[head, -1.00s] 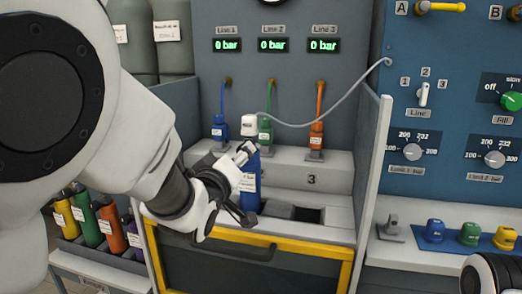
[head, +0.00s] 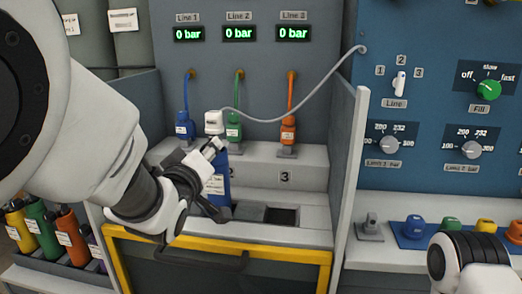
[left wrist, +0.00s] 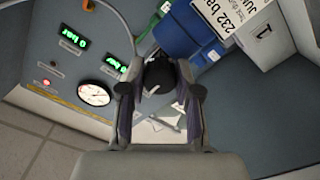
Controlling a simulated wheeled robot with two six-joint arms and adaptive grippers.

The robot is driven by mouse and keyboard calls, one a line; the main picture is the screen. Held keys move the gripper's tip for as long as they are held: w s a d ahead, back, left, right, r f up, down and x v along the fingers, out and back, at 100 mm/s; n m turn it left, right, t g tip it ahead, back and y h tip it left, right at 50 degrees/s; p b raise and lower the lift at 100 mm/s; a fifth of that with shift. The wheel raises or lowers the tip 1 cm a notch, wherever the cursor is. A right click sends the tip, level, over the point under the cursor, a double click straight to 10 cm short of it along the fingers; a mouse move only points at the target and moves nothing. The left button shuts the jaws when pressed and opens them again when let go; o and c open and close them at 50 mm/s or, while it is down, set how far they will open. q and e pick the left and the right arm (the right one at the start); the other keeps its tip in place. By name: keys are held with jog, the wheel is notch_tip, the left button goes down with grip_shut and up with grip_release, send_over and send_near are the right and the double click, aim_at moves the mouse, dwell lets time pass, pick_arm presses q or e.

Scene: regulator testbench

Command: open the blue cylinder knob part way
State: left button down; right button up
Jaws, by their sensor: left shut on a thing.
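The blue cylinder (head: 222,172) stands upright in a slot of the grey bench, with a white fitting (head: 214,121) above it and a grey hose running from that fitting. My left gripper (head: 212,149) is at the cylinder's upper part, on its left front side. In the left wrist view the fingers (left wrist: 160,90) are shut around a dark round knob (left wrist: 159,72), beside the blue cylinder body (left wrist: 183,28). The fingers hide the knob in the head view, and its turn angle cannot be read. My right gripper is out of view.
The Line 1, 2 and 3 displays (head: 239,33) read 0 bar. Blue, green and orange connectors (head: 288,133) stand behind the cylinder. Side panels flank the bay. Several coloured cylinders (head: 42,228) stand at lower left. An empty slot (head: 283,216) lies right of the blue cylinder.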

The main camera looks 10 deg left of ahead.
pick_arm(q)
jog(key=shift+n, duration=0.3)
jog(key=n, duration=0.4)
jog(key=shift+p, duration=0.3)
jog(key=shift+f+n, duration=0.1)
jog(key=shift+n, duration=1.8)
jog(key=c, duration=0.8)
grip_release()
